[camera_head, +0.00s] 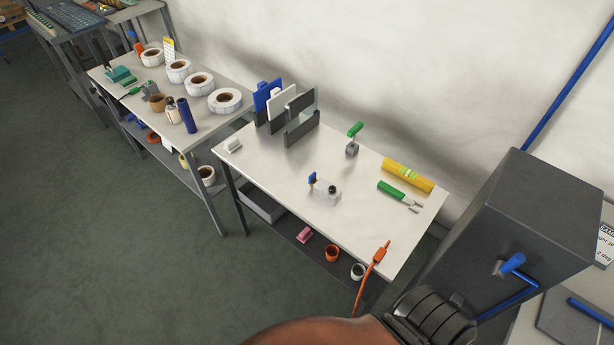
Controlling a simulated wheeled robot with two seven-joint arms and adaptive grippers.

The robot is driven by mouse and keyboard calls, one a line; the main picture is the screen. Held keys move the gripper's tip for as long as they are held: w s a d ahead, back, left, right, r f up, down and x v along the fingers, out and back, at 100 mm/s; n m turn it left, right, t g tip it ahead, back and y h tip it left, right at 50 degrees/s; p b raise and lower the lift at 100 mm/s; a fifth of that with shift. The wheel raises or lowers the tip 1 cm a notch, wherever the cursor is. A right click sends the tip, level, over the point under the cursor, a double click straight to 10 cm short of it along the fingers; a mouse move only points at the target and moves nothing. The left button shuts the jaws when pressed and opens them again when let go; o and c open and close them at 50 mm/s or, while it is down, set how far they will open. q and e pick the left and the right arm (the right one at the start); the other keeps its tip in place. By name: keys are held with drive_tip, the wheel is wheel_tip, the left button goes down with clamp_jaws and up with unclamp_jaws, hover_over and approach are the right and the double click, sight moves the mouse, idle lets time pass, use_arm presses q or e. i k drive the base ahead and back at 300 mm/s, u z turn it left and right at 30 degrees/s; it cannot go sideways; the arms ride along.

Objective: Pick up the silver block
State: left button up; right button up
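I cannot tell for sure which thing is the silver block. A small grey block (352,149) with a green handle-like piece above it stands towards the back of the near table (277,187). A pale, silvery block (325,189) sits near the middle of that table, with a small blue piece at its left end and a dark round knob on it. A small whitish block (233,145) lies at the table's left end. All three stand apart from any arm.
A dark rack (301,130) holds upright plates. A yellow roll (408,175), a green-handled tool (396,194) and an orange cable (377,258) lie to the right. A dark cabinet (520,225) stands right of the table. Another table with label rolls (224,100) stands left. The left floor is clear.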

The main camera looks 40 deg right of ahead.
sight(320, 187)
drive_tip(key=i, duration=1.5)
drive_tip(key=z, duration=1.55)
